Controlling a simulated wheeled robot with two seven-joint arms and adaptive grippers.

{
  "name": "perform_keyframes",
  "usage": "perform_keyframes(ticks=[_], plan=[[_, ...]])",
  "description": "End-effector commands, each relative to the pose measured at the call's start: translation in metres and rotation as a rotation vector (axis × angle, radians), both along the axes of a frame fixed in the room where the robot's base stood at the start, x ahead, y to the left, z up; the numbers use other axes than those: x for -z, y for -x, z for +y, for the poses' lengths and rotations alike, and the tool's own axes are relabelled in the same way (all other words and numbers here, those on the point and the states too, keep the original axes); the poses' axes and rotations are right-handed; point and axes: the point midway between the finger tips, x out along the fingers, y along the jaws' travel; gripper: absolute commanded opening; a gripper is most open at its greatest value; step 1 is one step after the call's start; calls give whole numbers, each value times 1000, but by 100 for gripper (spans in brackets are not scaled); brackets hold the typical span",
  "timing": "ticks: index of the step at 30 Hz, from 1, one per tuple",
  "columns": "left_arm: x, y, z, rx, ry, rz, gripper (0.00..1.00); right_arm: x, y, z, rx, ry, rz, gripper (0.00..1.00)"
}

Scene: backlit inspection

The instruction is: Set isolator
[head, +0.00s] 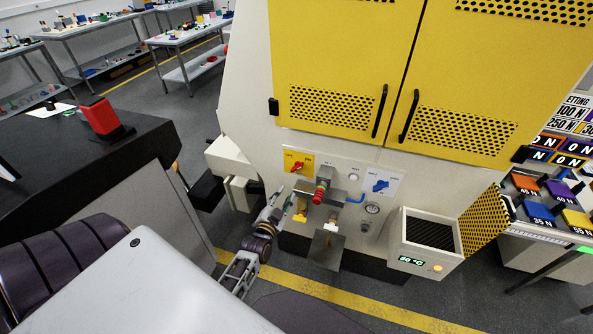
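The isolator is most likely the red rotary handle (296,167) on a yellow plate, low on the front of the machine cabinet (250,90). Its lettering is too small to read. A blue rotary handle (381,186) sits on a white plate to its right. My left gripper (282,194) is just below and left of the red handle, apart from it, with its fingers spread and nothing between them. My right gripper is out of view.
A valve assembly with a red and green knob (321,190) juts out right of my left gripper. A heater-like box with a green display (411,261) stands further right. Yellow doors (340,60) are closed above. A black-topped counter (60,150) is at left.

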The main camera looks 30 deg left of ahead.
Motion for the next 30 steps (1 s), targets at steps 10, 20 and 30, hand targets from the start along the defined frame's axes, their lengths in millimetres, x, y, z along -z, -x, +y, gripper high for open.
perform_keyframes(ticks=[10,20,30], plan=[[-8,0,2,-5,-164,0,31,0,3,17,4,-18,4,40],[-8,0,2,-4,-224,14,31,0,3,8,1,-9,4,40],[-9,-2,2,-4,-222,13,31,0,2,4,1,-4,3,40]])
